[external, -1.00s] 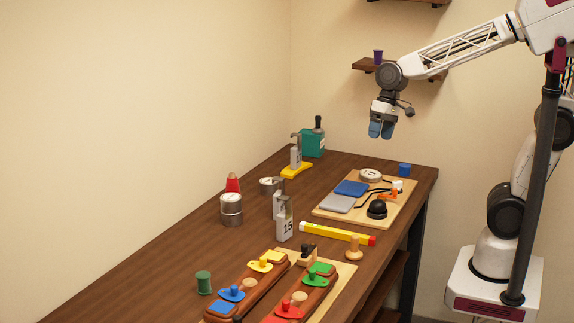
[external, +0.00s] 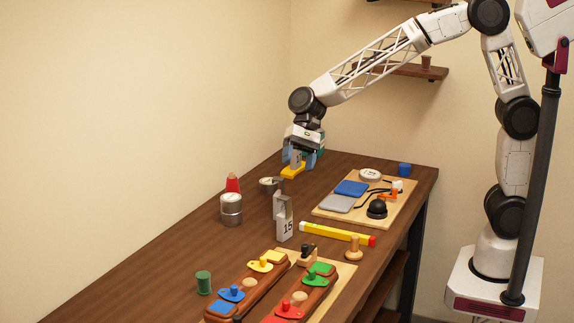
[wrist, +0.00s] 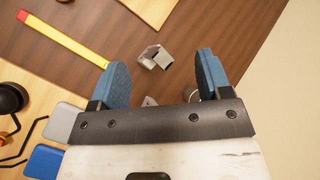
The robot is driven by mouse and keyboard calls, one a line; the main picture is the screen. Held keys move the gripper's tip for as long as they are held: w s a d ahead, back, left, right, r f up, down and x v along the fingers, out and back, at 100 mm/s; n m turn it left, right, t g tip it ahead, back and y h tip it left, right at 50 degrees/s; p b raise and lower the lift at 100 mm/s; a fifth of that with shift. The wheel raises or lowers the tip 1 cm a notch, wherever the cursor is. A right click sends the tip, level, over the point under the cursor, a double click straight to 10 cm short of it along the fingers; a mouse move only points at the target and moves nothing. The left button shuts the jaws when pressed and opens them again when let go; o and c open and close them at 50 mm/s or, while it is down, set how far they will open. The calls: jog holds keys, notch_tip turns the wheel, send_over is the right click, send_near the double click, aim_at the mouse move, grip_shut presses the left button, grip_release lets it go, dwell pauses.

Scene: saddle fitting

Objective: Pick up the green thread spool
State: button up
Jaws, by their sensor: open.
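The green thread spool (external: 204,283) stands upright on the table at the lower left of the external view, left of the saddle fittings. I cannot make it out in the wrist view. A grey metal piece (wrist: 154,57) lies beyond, below the fingertips.
A numbered grey block (external: 284,219), a metal tin (external: 231,210) and a red-topped item (external: 232,182) stand between my gripper and the spool. A yellow bar (external: 337,234) and a board with pads (external: 330,211) lie to the right. The table around the spool is clear on its left.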

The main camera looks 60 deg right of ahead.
jog(key=w+a+f+m+y, duration=0.1)
jog(key=w+a+f, duration=0.2)
jog(key=a, duration=0.3)
jog(key=w+a+f+m+g+y, duration=0.1)
jog(key=w+a+f, duration=0.15)
jog(key=a, duration=0.35)
jog(key=w+a+f+m+y, duration=0.1)
jog(key=w+a+f+m, duration=0.1)
jog(key=w+a+f, duration=0.3)
jog(key=m+g+y, duration=0.1)
jog(key=m+y, duration=0.1)
jog(key=m, duration=0.1)
send_near(204, 282)
jog(key=shift+w+a+f, duration=0.1)
jog(key=shift+w+f, duration=0.1)
jog(key=shift+f, duration=0.25)
jog(key=shift+w+f, duration=0.15)
jog(key=shift+f, duration=0.35)
jog(key=shift+a+f, duration=0.2)
jog(key=shift+a, duration=0.1)
jog(key=shift+x, duration=1.25)
jog(key=shift+a, duration=0.1)
jog(key=shift+x, duration=2.5)
jog(key=shift+s, duration=0.1)
